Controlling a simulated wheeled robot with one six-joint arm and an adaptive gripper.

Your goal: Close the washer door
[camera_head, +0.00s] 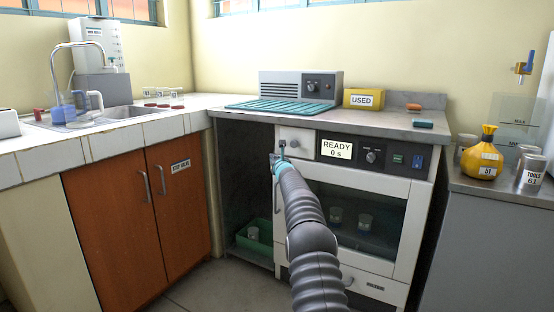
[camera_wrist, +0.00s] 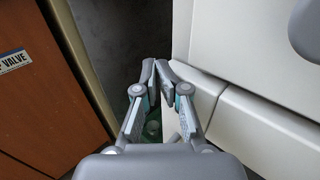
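The washer has a white door (camera_head: 408,232) with a dark window, under the grey counter. Glassware shows dimly behind the window. The door looks flush or nearly flush with the front; my arm hides its left part, so I cannot tell if a gap remains. The washer's display (camera_head: 336,150) reads "READY 0 s". My gripper (camera_head: 277,160) is at the washer's upper left front corner, below a small knob. In the wrist view my gripper (camera_wrist: 158,70) has its fingertips together with nothing between them, beside the left edge of white front panels (camera_wrist: 245,110).
A dark open bay (camera_head: 245,180) with a green bin (camera_head: 254,238) lies left of the washer. Brown cupboard doors (camera_head: 180,215) stand farther left. A drawer (camera_head: 375,287) is below the door.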

